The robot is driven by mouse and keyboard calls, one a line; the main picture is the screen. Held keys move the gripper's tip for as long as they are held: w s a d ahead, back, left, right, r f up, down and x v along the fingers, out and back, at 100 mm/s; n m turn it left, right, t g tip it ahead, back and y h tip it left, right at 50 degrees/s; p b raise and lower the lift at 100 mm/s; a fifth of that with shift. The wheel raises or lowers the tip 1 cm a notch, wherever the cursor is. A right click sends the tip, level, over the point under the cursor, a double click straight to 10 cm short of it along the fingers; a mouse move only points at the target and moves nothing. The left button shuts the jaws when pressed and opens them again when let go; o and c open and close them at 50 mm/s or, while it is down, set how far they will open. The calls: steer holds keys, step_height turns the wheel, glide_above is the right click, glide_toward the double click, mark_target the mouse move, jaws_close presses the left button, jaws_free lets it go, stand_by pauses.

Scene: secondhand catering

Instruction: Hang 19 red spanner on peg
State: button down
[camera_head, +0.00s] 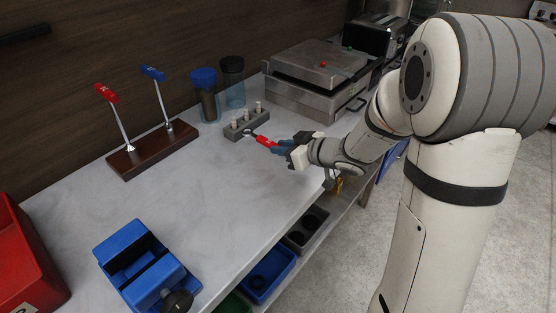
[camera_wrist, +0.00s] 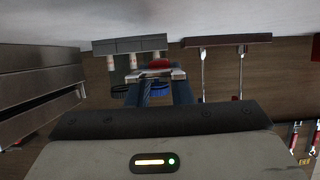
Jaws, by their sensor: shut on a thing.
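My gripper (camera_head: 279,146) is shut on the red spanner (camera_head: 266,141) by its red handle. It holds the spanner over the counter, with the darker metal end pointing left toward a grey block (camera_head: 236,131) with several short pale pegs. I cannot tell whether the spanner touches the block. In the wrist view the red handle (camera_wrist: 159,63) shows between the fingertips (camera_wrist: 160,76), with the grey block (camera_wrist: 130,45) beyond; most of the spanner is hidden. A dark wooden stand (camera_head: 137,163) holds two tilted metal rods, one red-topped (camera_head: 106,93) and one blue-topped (camera_head: 153,73).
Blue-lidded (camera_head: 204,79) and black-lidded (camera_head: 232,66) jars stand behind the block. A metal press-like appliance (camera_head: 315,70) stands at the back right. A blue device (camera_head: 145,265) and a red bin (camera_head: 25,260) are at the front left. The middle of the counter is clear.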

mark_target(283, 167)
steer(key=shift+f, duration=2.15)
steer(key=shift+f+b, duration=0.3)
steer(key=c, duration=1.3)
jaws_free()
